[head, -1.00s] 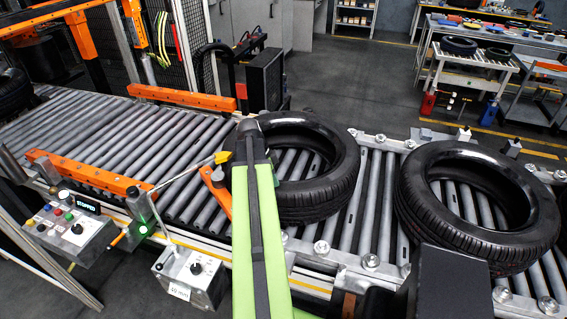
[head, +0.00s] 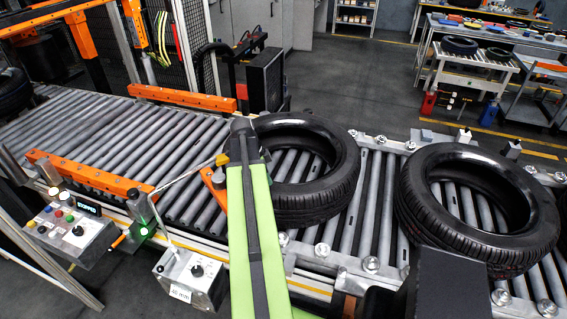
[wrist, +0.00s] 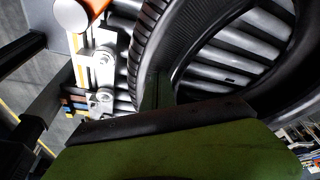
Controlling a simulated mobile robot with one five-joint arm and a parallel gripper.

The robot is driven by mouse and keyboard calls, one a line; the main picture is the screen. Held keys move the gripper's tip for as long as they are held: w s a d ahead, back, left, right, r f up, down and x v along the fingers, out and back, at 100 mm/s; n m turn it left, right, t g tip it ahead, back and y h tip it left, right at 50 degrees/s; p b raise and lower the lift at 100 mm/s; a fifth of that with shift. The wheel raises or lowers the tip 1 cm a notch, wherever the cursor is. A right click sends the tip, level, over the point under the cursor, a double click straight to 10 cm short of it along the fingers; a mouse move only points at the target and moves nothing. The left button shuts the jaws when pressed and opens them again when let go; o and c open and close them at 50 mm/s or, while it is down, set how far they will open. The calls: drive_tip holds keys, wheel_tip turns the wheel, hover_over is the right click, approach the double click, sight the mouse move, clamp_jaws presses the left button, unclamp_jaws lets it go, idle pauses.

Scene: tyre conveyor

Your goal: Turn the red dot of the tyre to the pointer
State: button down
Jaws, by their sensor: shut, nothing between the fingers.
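A black tyre (head: 318,200) lies flat on the rollers in the middle of the head view; its sidewall and tread fill much of the wrist view (wrist: 150,50). No red dot shows on its visible surface. A thin rod with a yellow tip, apparently the pointer (head: 221,159), reaches from a grey box towards the tyre's left side. My green arm crosses in front of the tyre's left edge and hides part of it. My gripper (wrist: 158,90) is shut and empty at the tyre's edge in the wrist view; whether it touches the rubber cannot be told.
A second tyre (head: 478,205) lies to the right on the rollers. The conveyor (head: 110,140) is bare to the left, between orange side rails (head: 90,176). A control box (head: 70,230) and a grey box with a dial (head: 192,275) stand at the near edge.

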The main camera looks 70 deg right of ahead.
wheel_tip(320, 180, up, 7)
drive_tip(key=p, duration=0.5)
drive_tip(key=shift+s+p, duration=0.2)
drive_tip(key=shift+p, duration=0.15)
drive_tip(key=shift+f, duration=0.1)
